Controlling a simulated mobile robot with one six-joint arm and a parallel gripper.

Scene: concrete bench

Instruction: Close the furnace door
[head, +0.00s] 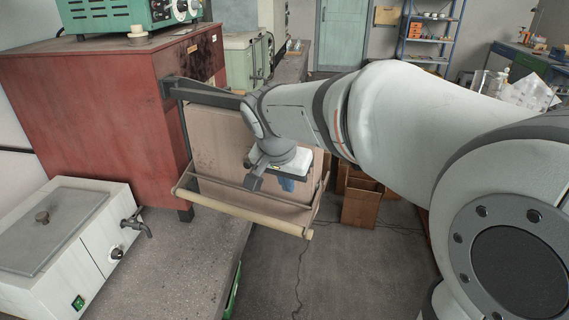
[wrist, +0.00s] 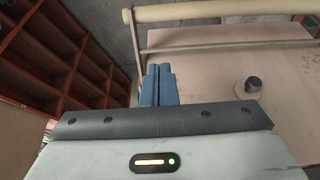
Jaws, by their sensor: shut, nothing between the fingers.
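The red furnace (head: 105,120) stands on the bench at the left in the head view. Its door (head: 218,140), a pale beige panel on a dark bracket, stands open, swung out from the furnace. A pale round handle bar (head: 240,211) runs along its lower side. In the wrist view the door face (wrist: 205,70) fills the right, with a small dark round fitting (wrist: 252,85) and the bar (wrist: 230,10) at the top. My gripper (head: 287,185) is shut and empty near the door's right part. Its blue fingertips (wrist: 160,70) overlap the door's edge; contact cannot be told.
A white water bath (head: 60,245) with a tap stands at the lower left. Brown wooden boxes (head: 361,205) lie on the floor beyond the door. A wooden compartment shelf (wrist: 65,55) shows in the wrist view. Grey floor below the door is mostly clear.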

